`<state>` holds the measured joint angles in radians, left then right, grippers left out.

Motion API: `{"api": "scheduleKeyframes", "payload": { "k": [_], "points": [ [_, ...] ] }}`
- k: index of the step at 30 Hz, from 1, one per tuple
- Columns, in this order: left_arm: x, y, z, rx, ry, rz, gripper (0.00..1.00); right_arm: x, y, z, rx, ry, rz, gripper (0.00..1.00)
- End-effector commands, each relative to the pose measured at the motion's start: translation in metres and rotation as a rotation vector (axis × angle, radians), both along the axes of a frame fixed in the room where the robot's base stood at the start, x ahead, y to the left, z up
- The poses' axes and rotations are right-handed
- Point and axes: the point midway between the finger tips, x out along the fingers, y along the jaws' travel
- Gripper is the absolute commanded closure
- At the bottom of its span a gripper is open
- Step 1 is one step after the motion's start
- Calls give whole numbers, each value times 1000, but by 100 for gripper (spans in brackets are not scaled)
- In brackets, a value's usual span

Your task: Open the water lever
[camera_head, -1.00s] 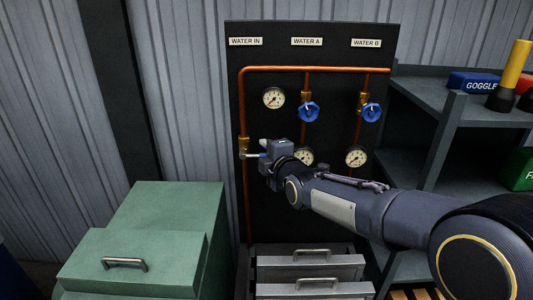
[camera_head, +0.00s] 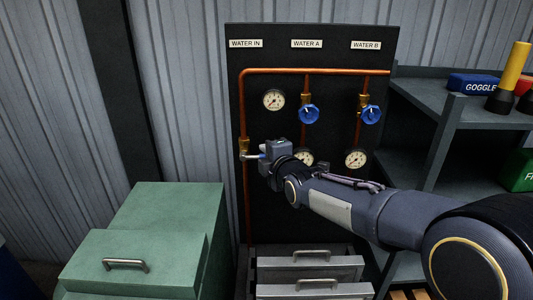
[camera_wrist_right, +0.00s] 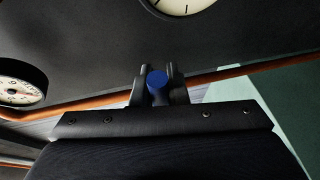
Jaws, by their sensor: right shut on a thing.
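The water lever has a blue grip (camera_wrist_right: 157,82) and sits on a brass valve (camera_head: 244,147) on the left copper pipe, below the WATER IN label (camera_head: 246,43). In the head view the lever points right, roughly level, into my right gripper (camera_head: 265,153). In the right wrist view the gripper (camera_wrist_right: 159,88) has one finger on each side of the blue grip and is shut on it. Most of the lever is hidden by the gripper in the head view. My left gripper does not show.
Two blue round valves (camera_head: 309,114) and several gauges (camera_head: 274,100) are on the black panel. Grey drawers (camera_head: 310,262) stand below it. A green cabinet (camera_head: 178,205) is at the left and a shelf (camera_head: 425,100) at the right.

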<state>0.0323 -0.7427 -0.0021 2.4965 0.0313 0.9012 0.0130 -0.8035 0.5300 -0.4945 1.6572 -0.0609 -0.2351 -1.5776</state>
Motion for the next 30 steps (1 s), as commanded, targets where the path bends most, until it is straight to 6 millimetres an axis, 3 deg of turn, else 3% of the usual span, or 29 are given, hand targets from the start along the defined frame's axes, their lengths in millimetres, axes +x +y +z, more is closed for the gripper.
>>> {"api": "scheduleKeyframes", "payload": {
  "k": [12,30],
  "points": [
    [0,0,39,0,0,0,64,-1,5,22,-327,0,2,100],
    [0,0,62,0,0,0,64,0,16,49,-893,-3,-2,100]
  ]
}}
